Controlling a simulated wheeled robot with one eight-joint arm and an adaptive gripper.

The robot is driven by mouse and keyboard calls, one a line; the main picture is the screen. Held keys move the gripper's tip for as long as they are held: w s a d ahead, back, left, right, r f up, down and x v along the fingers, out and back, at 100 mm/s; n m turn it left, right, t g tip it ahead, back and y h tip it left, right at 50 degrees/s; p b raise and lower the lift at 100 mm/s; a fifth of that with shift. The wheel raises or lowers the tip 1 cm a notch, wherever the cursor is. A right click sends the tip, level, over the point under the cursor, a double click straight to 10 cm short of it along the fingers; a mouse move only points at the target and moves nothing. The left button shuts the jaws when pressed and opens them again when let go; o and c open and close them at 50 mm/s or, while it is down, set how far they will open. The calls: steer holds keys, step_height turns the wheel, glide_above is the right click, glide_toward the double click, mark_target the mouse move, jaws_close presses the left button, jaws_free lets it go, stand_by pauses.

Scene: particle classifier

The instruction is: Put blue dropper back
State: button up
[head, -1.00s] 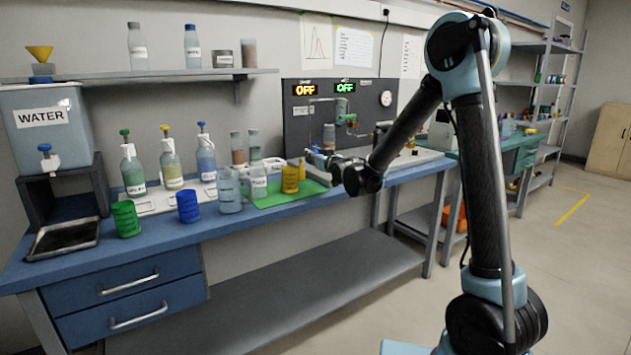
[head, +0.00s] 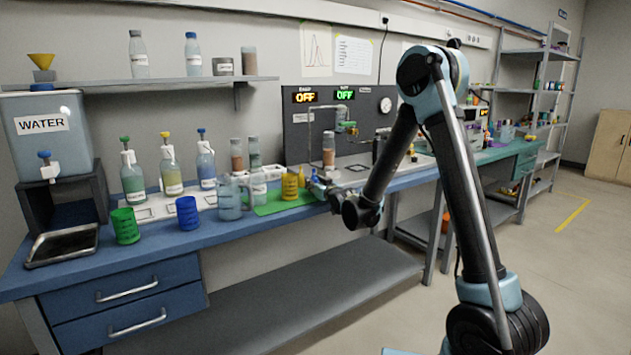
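The blue dropper (head: 202,133) shows as a blue top on the bottle of blue liquid (head: 206,170), the right one in a row of three on the bench. The bottles beside it have a yellow top (head: 165,136) and a green top (head: 124,140). My gripper (head: 313,184) is small in view at the front of the bench, right of the yellow beaker and well right of the blue bottle. Its fingers are too small and partly hidden to tell whether they are open or hold anything.
A clear jug (head: 231,199), a blue cup (head: 187,213) and a green cup (head: 125,226) stand in front of the bottles. A yellow beaker (head: 290,187) is on the green mat (head: 268,208). A water tank (head: 48,130) stands at left, under shelf level.

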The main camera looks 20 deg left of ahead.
steer(key=shift+f, duration=0.65)
steer(key=o, duration=1.1)
steer(key=shift+f, duration=0.1)
steer(key=shift+c, duration=0.2)
